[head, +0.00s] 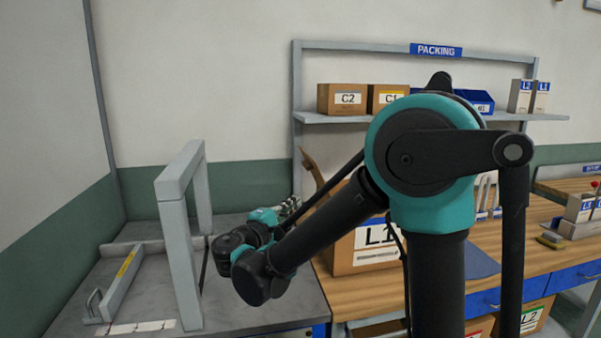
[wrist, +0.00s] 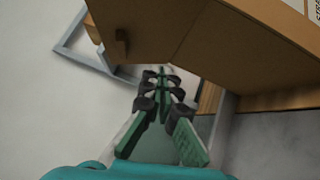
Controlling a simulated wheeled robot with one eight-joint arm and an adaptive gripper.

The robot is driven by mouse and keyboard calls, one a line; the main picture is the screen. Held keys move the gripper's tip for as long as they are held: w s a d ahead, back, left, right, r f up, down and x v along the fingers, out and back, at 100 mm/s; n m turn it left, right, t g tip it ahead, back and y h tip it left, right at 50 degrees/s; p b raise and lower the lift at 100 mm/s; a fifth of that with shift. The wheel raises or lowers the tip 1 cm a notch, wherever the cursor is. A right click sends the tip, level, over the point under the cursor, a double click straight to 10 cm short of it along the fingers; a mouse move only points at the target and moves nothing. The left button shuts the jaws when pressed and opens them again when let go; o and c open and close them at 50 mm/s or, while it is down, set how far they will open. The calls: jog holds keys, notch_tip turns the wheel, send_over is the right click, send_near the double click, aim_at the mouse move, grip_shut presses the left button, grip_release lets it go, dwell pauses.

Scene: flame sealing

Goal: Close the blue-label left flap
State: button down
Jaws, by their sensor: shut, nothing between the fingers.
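The cardboard box with the blue-edged L1 label (head: 372,246) stands on the wooden bench, partly hidden behind my arm. A raised brown flap (head: 311,168) sticks up and leans outward at its left side. My gripper (head: 291,207) is just left of the box, below the raised flap, and partly hidden by my arm. In the wrist view my gripper (wrist: 163,78) is shut and empty. A large cardboard panel (wrist: 185,30) fills the upper part of that view, close to the fingertips. I cannot tell whether they touch it.
A grey upright frame (head: 183,235) stands on the grey table left of my gripper. A shelf (head: 350,117) behind holds boxes C2 (head: 347,99) and C1 (head: 387,96). My arm blocks much of the bench.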

aim_at(307, 162)
jog(key=a+r+n+t, duration=0.2)
jog(key=a+r, duration=0.2)
jog(key=x, duration=0.9)
jog(key=shift+d, duration=0.45)
jog(key=shift+d+r, duration=0.1)
jog(key=shift+r, duration=0.15)
jog(key=shift+w+d+r+m+g, duration=0.1)
jog(key=shift+d+r+m+g, duration=0.5)
jog(key=shift+m, duration=0.2)
jog(key=w+d+r+m+g+y, duration=0.2)
jog(key=d+r+m+g, duration=0.1)
jog(key=d+m+g, duration=0.4)
jog(key=w+d+f+m+y, duration=0.1)
jog(key=d+f+y, duration=0.2)
jog(key=d, duration=0.3)
jog(key=w+d+f+m+g+y, duration=0.1)
jog(key=w+d+f+y, duration=0.1)
jog(key=d, duration=0.4)
jog(key=shift+w+d+f+m+y, duration=0.15)
jog(key=shift+d+f+m+y, duration=0.2)
jog(key=shift+f+y, duration=0.65)
jog(key=shift+a+f, duration=0.1)
jog(key=shift+f, duration=0.15)
